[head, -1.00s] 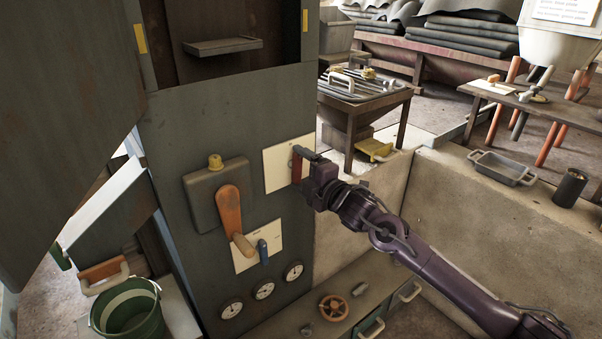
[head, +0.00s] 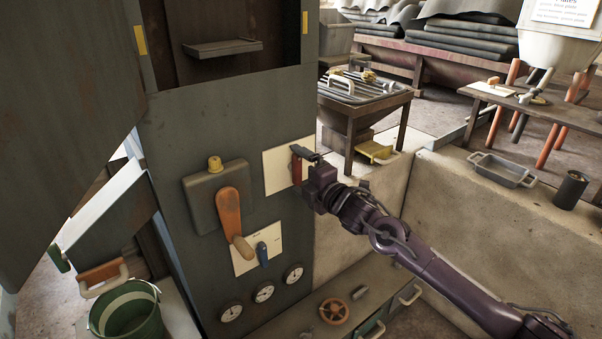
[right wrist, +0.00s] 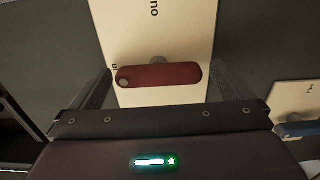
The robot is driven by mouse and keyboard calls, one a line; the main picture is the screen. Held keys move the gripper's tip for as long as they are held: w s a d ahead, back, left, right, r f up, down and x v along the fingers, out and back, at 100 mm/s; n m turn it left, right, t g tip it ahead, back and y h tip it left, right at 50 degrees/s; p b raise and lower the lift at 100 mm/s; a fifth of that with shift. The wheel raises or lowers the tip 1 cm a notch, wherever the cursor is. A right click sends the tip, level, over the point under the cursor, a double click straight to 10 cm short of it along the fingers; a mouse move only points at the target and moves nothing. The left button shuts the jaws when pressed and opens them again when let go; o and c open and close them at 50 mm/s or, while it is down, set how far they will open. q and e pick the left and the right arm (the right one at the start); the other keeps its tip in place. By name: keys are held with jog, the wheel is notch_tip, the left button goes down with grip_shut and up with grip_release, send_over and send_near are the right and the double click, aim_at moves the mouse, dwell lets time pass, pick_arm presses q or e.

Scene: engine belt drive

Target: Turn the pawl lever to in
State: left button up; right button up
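A red lever (head: 296,167) sits on a cream plate (head: 275,172) on the dark cabinet front and stands about upright in the head view. In the right wrist view the same red lever (right wrist: 160,76) lies crosswise on its pivot over the plate (right wrist: 190,30), whose lettering is partly covered and hard to read. My right gripper (head: 305,162) is at the lever. My left gripper is out of view.
An orange-armed switch box (head: 215,200) and a blue lever (head: 262,253) on another plate are to the left and below. Several gauges (head: 264,292) and a handwheel (head: 333,311) are lower down. A concrete wall (head: 480,230) runs along the right.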

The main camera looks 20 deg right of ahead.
jog(key=v, duration=0.7)
jog(key=shift+s+d, duration=0.15)
jog(key=shift+s, duration=0.2)
dwell(0.4)
